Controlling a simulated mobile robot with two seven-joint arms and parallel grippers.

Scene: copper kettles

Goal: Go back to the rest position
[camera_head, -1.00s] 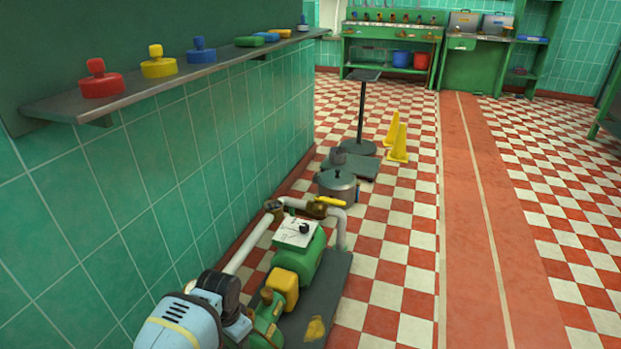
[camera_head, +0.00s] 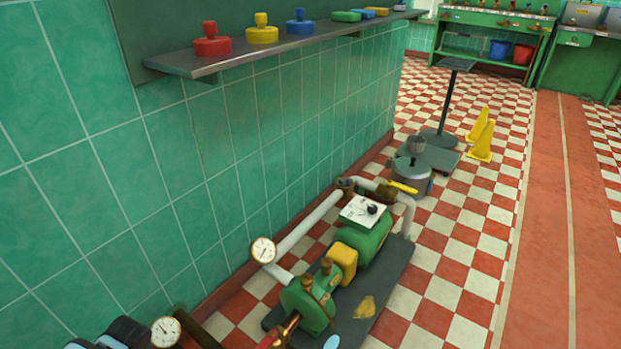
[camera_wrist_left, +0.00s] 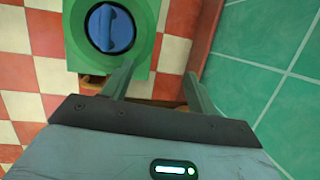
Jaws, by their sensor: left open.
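In the left wrist view my left gripper (camera_wrist_left: 157,70) is open, its two fingers spread with nothing between them. A green square housing with a round blue knob (camera_wrist_left: 110,28) is beyond the fingertips, toward the upper left; the gap to it cannot be told. In the head view only small parts of what may be my arm show at the bottom edge, and no gripper fingers are seen there. My right gripper is in neither view.
A green pump (camera_head: 310,300) with white pipes and gauges stands by the tiled wall, a metal pot (camera_head: 410,178) beyond it. Coloured knobbed weights line a wall shelf (camera_head: 215,64). Yellow floor signs (camera_head: 481,138) stand further back. The red strip (camera_head: 560,230) at right is clear.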

